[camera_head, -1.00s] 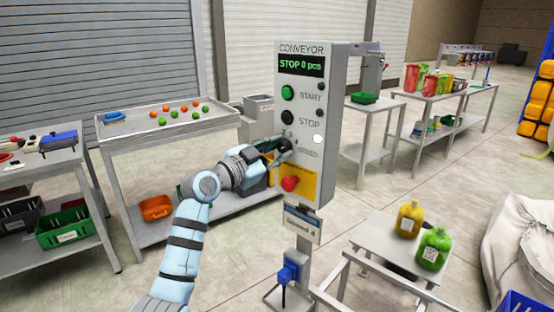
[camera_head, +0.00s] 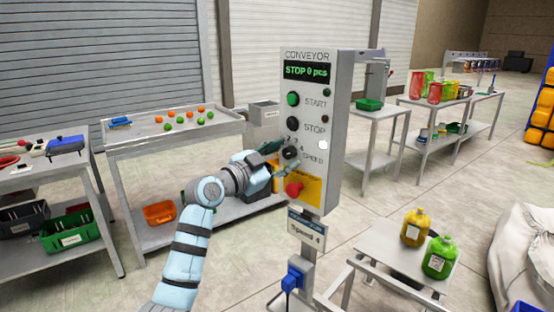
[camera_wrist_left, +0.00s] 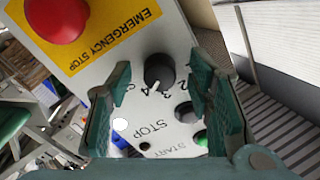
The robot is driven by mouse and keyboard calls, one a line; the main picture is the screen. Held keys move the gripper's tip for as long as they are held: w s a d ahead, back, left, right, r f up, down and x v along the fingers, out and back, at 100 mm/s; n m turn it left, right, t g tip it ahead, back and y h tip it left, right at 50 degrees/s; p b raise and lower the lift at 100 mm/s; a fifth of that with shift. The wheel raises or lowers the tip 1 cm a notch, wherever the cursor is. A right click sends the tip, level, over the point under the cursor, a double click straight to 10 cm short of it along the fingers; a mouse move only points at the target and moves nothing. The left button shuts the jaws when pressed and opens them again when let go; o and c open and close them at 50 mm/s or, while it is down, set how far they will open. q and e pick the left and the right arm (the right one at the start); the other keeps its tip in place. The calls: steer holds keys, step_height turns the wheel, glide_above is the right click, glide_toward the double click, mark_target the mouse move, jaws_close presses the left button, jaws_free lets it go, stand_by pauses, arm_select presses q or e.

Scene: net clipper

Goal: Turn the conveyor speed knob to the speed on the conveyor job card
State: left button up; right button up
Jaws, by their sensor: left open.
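The black speed knob (camera_head: 291,153) is on the front of the grey conveyor panel (camera_head: 342,115), below the STOP button. In the left wrist view, the knob (camera_wrist_left: 160,70) has a white pointer line that points close to the printed 4. The job card (camera_head: 306,233) under the panel reads "Speed 4". My left gripper (camera_head: 279,164) is open in front of the panel, just left of the knob. In the left wrist view its fingers stand on either side of the knob with gaps, not visibly touching it. My right gripper is not in view.
A red emergency stop (camera_head: 294,189) on a yellow plate sits just below the knob. The green START button (camera_head: 292,99) and black STOP button (camera_head: 292,123) are above. The display (camera_head: 307,71) reads "STOP 0 pcs". A small table (camera_head: 385,245) with bottles stands at the right.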

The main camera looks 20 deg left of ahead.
arm_select(q)
steer(key=v, duration=1.2)
steer(key=shift+w+d, duration=0.1)
steer(key=shift+d, duration=0.05)
